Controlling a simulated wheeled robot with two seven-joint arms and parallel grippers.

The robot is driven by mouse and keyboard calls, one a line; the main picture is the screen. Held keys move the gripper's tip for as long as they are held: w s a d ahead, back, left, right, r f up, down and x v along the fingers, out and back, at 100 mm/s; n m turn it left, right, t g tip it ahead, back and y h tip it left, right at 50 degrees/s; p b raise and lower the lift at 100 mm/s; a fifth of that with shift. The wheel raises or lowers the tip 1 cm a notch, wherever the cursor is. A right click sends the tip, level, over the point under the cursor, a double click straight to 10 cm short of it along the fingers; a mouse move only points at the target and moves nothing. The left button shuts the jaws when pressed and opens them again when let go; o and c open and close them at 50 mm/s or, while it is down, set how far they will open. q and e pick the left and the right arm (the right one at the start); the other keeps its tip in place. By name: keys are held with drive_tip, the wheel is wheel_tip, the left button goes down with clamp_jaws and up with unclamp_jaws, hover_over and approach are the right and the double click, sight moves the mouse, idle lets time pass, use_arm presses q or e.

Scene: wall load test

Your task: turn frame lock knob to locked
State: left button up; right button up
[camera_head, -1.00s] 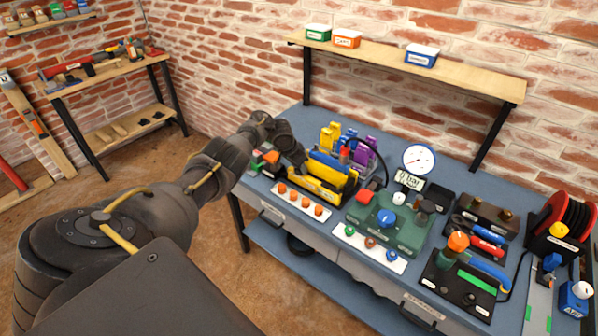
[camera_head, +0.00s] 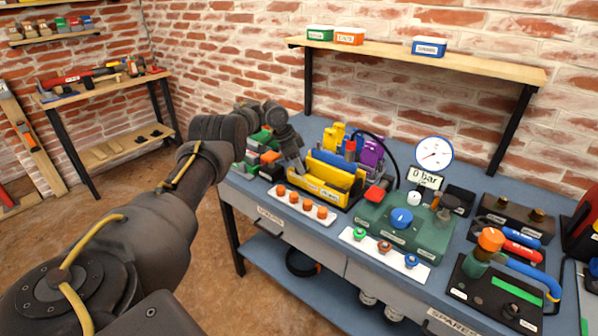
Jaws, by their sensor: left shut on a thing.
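My left gripper (camera_head: 298,166) reaches over the bench at the left end of the yellow bin (camera_head: 318,187). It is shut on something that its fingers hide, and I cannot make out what. I cannot tell which knob is the frame lock knob. A blue round knob (camera_head: 401,216) sits on top of the green box (camera_head: 428,240). An orange knob (camera_head: 490,239) tops a green post on a black base at the right. My left gripper is well to the left of both knobs. My right gripper is not in view.
A white strip with several orange pieces (camera_head: 308,207) lies in front of the bin. Another strip (camera_head: 365,247) holds green, orange and blue pieces. A gauge (camera_head: 434,153) stands behind the green box. A shelf (camera_head: 460,65) is above. Green and red blocks lie beside my wrist.

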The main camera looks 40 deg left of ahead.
use_arm(q)
drive_tip(key=shift+f, duration=0.15)
drive_tip(key=o, duration=1)
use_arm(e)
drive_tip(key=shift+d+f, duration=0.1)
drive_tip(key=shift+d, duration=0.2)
